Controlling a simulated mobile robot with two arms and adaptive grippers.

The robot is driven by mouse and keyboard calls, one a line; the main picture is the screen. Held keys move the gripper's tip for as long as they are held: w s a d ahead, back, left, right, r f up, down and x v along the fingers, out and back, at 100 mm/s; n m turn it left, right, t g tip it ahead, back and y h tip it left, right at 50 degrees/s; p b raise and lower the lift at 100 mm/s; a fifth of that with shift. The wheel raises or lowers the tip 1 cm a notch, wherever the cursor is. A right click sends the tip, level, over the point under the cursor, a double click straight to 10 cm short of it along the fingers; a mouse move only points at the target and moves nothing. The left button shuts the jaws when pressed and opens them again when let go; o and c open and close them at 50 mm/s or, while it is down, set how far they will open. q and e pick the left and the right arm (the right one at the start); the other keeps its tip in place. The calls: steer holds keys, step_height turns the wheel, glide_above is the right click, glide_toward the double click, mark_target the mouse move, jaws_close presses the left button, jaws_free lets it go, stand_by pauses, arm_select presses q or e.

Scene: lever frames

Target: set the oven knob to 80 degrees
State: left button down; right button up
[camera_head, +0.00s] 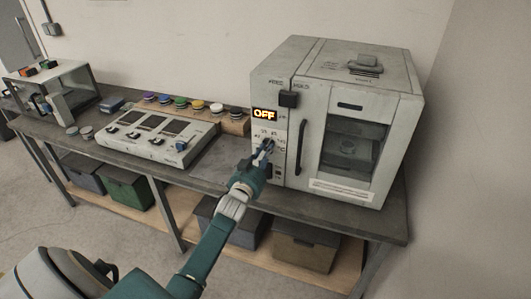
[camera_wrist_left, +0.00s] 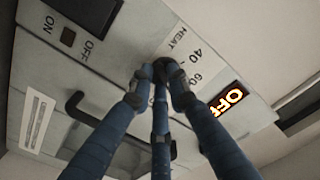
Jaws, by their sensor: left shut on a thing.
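The oven (camera_head: 365,85) is a pale grey box with a glass door, standing at the right end of the bench. My right gripper is not in view.
The black oven door handle (camera_head: 300,147) is just right of the panel, close to the gripper. A white panel device (camera_head: 150,138) and a row of coloured knobs (camera_head: 181,103) are farther left on the bench (camera_head: 215,168). Bins (camera_head: 303,248) sit on the shelf below.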

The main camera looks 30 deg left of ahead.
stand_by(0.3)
arm_select(q)
steer(key=c, duration=1.9)
jaws_free()
steer(key=shift+c, duration=0.2)
steer(key=v, duration=1.2)
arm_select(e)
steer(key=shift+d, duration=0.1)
arm_select(q)
steer(key=shift+f, duration=0.1)
